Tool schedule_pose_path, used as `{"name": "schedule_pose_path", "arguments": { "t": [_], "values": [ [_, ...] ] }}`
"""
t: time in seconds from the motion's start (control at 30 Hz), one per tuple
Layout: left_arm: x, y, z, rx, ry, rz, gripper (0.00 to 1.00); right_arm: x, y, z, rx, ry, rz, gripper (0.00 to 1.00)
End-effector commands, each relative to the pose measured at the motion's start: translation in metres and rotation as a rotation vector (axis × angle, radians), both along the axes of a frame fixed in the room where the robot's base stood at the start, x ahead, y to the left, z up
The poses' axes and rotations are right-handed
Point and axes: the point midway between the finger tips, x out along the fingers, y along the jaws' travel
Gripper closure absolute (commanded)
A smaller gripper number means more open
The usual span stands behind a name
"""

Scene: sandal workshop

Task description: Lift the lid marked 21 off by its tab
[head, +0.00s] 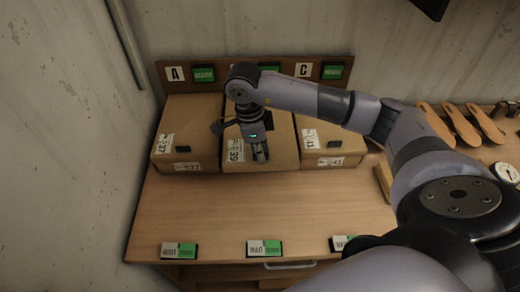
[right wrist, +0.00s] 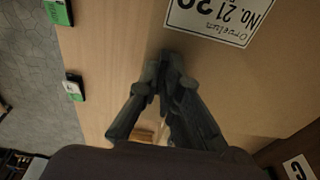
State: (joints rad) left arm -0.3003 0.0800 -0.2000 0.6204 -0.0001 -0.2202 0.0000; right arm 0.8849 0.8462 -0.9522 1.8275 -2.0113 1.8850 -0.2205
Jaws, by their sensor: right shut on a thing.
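Three cardboard boxes stand side by side on the bench. The middle box's lid (head: 280,143) has a white label reading No. 21 and 39, upside down in the right wrist view (right wrist: 222,14). My right gripper (head: 261,153) is over the front part of this lid, pointing down. In the right wrist view its fingertips (right wrist: 167,62) are together beside the label. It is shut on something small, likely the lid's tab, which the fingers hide. I cannot tell whether the lid is clear of its box. My left gripper is not in view.
The left box (head: 190,125) and the right box (head: 325,150), with dark tabs on their lids, stand close on either side. The bench (head: 215,215) is clear in front, with green-and-white tags (head: 265,248) along its edge. Sandal soles (head: 462,122) lie at the right.

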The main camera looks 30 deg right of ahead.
Motion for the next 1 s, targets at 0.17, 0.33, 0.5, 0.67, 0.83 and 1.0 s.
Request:
{"name": "schedule_pose_path", "arguments": {
  "t": [0.17, 0.33, 0.5, 0.67, 0.83, 1.0],
  "values": [
    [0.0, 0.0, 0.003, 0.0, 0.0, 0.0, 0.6, -0.008, 0.005, 0.003, -0.001, 0.001, 0.002, 1.0],
    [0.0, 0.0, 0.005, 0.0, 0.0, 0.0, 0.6, -0.016, 0.009, 0.004, 0.0, 0.002, 0.002, 1.0],
    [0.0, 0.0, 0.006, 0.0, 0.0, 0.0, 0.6, -0.022, 0.014, 0.006, 0.0, 0.002, 0.002, 1.0],
    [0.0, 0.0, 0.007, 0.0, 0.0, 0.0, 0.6, -0.029, 0.018, 0.008, 0.0, 0.0, 0.002, 1.0],
    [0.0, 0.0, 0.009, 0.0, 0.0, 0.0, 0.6, -0.036, 0.022, 0.01, 0.0, 0.0, 0.002, 1.0],
    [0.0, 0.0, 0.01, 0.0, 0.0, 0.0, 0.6, -0.043, 0.026, 0.012, 0.0, 0.0, 0.002, 1.0]
  ]
}}
